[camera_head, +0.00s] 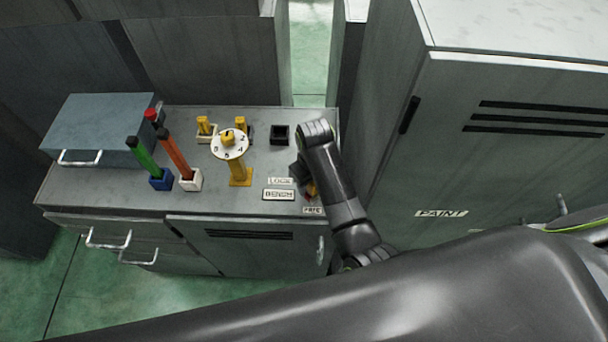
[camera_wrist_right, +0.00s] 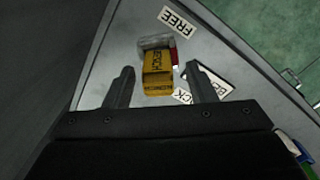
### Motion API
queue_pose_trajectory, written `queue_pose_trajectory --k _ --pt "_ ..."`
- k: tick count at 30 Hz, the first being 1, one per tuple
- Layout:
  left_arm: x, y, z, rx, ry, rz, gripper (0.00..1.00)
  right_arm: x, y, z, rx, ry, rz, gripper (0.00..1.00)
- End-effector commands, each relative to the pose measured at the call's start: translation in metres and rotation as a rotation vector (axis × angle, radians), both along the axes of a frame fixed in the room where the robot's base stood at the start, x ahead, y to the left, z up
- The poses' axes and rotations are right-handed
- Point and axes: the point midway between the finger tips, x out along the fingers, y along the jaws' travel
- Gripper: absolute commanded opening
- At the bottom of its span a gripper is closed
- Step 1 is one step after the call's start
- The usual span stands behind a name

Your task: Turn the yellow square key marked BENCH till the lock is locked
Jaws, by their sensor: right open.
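The yellow square key marked BENCH (camera_wrist_right: 158,76) stands in a grey lock body (camera_wrist_right: 157,43) in the right wrist view, with a red patch beside it. My right gripper (camera_wrist_right: 160,66) is open, with one finger on each side of the key and visible gaps between. In the head view my right gripper (camera_head: 303,172) reaches down over the bench's right end and hides most of the lock and key. The FREE label (camera_head: 312,210) lies in front of the lock, and the LOCK label (camera_head: 280,181) to its left. My left gripper is not in view.
A tall PAINT cabinet (camera_head: 500,175) rises close on the right.

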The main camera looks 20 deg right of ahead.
Motion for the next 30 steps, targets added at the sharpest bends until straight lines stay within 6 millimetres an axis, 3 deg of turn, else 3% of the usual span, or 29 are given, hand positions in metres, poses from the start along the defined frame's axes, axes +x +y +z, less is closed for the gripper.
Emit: queue_pose_trajectory --k 4,13,24,30 --pt "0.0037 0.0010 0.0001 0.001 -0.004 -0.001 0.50 -0.0072 -0.0037 -0.0102 0.000 0.001 -0.002 0.51" --pt "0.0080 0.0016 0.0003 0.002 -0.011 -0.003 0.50 -0.0084 -0.0041 -0.0121 0.000 0.001 -0.002 0.51" --pt "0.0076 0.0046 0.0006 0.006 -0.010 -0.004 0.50 -0.0081 -0.0038 -0.0119 0.000 0.000 -0.002 0.04" --pt "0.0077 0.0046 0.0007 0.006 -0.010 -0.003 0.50 -0.0081 -0.0038 -0.0118 0.000 0.000 -0.077 0.01"
